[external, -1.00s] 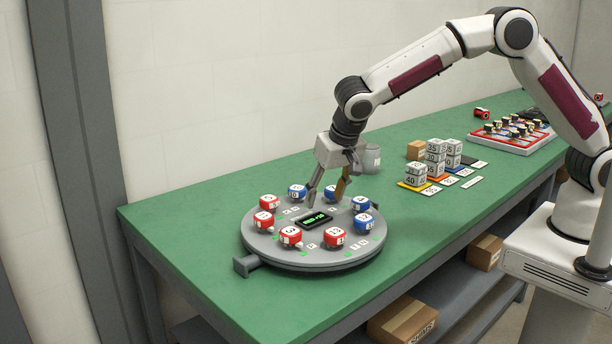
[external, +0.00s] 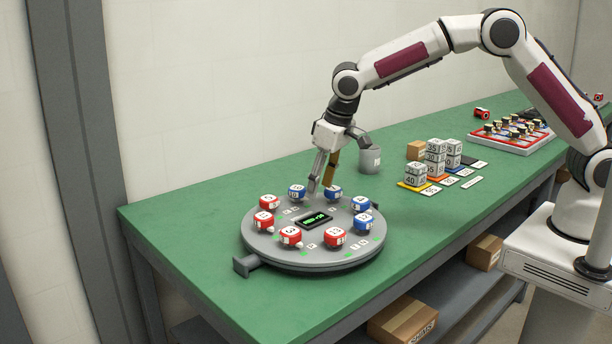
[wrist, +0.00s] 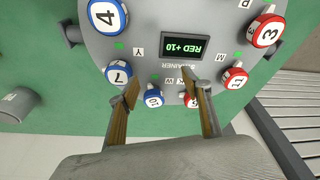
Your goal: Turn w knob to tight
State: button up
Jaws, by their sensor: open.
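The grey round turntable (external: 320,258) carries a ring of red and blue numbered knobs around a small display (wrist: 185,46) reading "RED +10". In the wrist view, a small W tag (wrist: 181,80) lies between the blue knob marked 10 (wrist: 153,98) and a red knob (wrist: 187,98) that the right finger partly hides. Which of the two the W belongs to is hard to tell. My gripper (external: 321,190) is open, pointing down above the far side of the disc. It also shows in the wrist view (wrist: 161,92), its fingers spread across the blue 10 knob, holding nothing.
Neighbouring knobs stand close: a blue 7 (wrist: 118,74) and a red 11 (wrist: 235,77). A grey cup (external: 370,160) stands just behind my gripper. Stacked numbered cubes (external: 436,158) and a tray of parts (external: 512,136) are to the right. The green bench is clear left of the disc.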

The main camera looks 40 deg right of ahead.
aim_at(298, 188)
jog(key=w+d+r+n+y, duration=0.3)
jog(key=w+n, duration=0.4)
jog(key=shift+d+r+n, duration=0.15)
jog(key=shift+r+n, duration=0.15)
jog(key=shift+r, duration=0.05)
jog(key=shift+w, duration=0.1)
jog(key=shift+f, duration=0.1)
dwell(0.3)
jog(key=shift+x, duration=3.8)
jog(key=shift+c, duration=0.5)
jog(key=c, duration=1)
